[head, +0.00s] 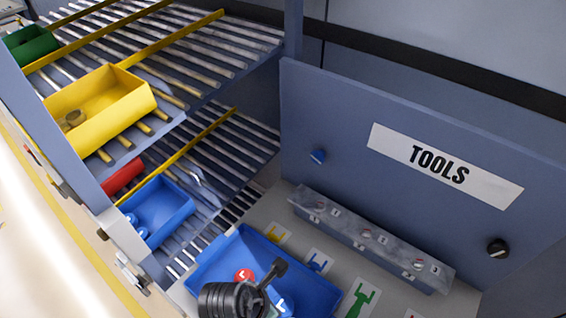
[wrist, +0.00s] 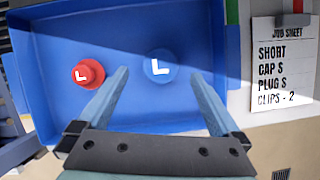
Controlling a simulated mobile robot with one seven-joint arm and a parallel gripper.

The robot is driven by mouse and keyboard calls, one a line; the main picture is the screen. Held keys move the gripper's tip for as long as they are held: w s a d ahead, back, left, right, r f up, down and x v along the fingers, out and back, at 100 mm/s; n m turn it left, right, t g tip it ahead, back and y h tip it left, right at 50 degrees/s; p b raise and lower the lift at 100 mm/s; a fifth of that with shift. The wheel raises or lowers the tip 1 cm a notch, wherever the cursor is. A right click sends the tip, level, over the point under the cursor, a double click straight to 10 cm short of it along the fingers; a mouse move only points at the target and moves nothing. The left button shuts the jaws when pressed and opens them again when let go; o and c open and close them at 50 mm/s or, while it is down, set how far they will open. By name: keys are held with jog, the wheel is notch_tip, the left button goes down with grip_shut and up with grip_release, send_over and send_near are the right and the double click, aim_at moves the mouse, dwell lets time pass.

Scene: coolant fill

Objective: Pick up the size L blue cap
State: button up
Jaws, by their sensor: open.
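The blue cap marked with a white L (wrist: 159,66) lies in a blue tray (wrist: 45,25), near the tray's middle in the wrist view. In the head view the blue cap (head: 282,306) shows near the bottom edge, partly hidden by my arm. A red cap marked L (wrist: 88,74) lies to its left in the same tray; it also shows in the head view (head: 243,275). My gripper (wrist: 161,76) is open and empty above the tray. The blue cap appears between and just beyond its fingertips. I cannot tell the height gap.
A job sheet (wrist: 281,65) is right of the tray. A grey block with numbered holes (head: 370,240) stands behind the tray, before the TOOLS panel (head: 340,120). A rack at left holds a yellow bin (head: 100,105) and a blue bin (head: 165,205) with small blue parts.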

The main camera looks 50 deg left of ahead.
aim_at(284, 304)
jog(key=shift+p+x, duration=0.45)
jog(key=shift+x, duration=2.4)
jog(key=shift+w+r, duration=0.1)
jog(key=shift+w, duration=0.1)
jog(key=c, duration=1.4)
jog(key=shift+r, duration=0.1)
